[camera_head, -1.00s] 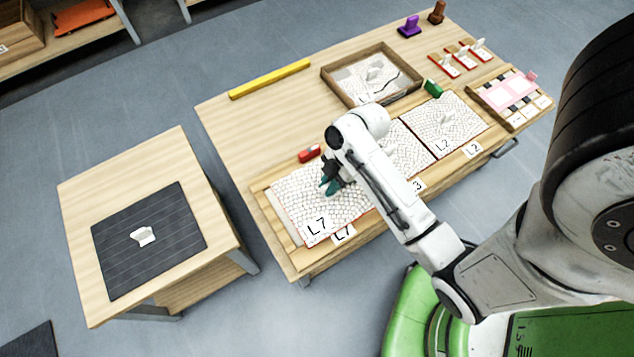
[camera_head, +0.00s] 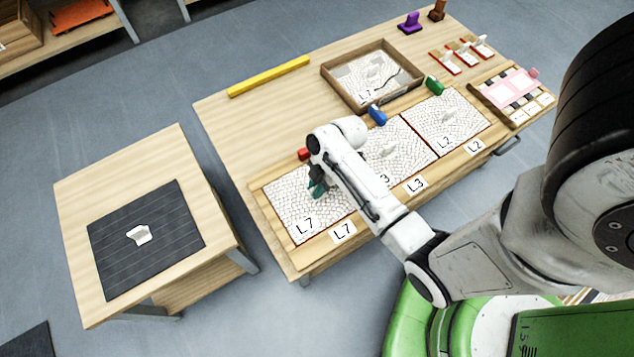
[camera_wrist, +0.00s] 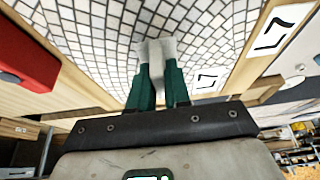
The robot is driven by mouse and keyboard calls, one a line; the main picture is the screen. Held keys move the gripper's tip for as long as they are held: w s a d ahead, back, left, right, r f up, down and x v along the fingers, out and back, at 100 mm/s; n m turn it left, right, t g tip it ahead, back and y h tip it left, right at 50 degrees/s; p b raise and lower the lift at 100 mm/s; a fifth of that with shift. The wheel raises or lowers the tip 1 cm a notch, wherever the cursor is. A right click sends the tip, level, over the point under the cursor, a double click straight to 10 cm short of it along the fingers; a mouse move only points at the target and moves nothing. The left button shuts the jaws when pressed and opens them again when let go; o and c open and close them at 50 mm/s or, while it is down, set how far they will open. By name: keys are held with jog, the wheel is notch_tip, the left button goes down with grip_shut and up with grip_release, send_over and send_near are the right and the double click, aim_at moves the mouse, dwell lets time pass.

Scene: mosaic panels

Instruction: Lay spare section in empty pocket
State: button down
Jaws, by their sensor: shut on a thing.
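The white mosaic section marked L7 (camera_head: 290,207) lies over the left pocket of the long wooden frame (camera_head: 262,222), above the frame label L7 (camera_head: 343,232). Its edges look lined up with the pocket; I cannot tell if it is fully down. My gripper (camera_head: 318,188) is shut on the section's pale upright handle, which shows between the teal fingers in the wrist view (camera_wrist: 155,55). The section's tiles (camera_wrist: 95,30) spread below the fingers. My arm hides its right edge. The L3 section (camera_head: 395,150) and L2 section (camera_head: 447,118) fill the pockets to the right.
Red (camera_head: 304,154), blue (camera_head: 377,115) and green (camera_head: 435,85) blocks stand along the frame's back edge. A wooden box (camera_head: 333,88) behind holds another L7 section with dark marks. A side table (camera_head: 75,205) with a dark mat (camera_head: 105,245) stands left.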

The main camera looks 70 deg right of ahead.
jog(key=shift+f, duration=0.1)
jog(key=c, duration=1.1)
grip_release()
jog(key=p+v, duration=0.2)
jog(key=v, duration=0.9)
jog(key=s+a+r+m+h, duration=0.1)
jog(key=a+m, duration=0.3)
jog(key=s+a+r+m+g+h, duration=0.1)
jog(key=s+a+r+m, duration=0.1)
jog(key=a+m, duration=0.1)
jog(key=s+a+r+m+h, duration=0.1)
jog(key=s+a+r+m, duration=0.1)
jog(key=a+m, duration=0.2)
jog(key=shift+s+a+m+h, duration=0.15)
jog(key=shift+a+m+h, duration=0.2)
jog(key=shift+a, duration=0.65)
jog(key=shift+r, duration=0.15)
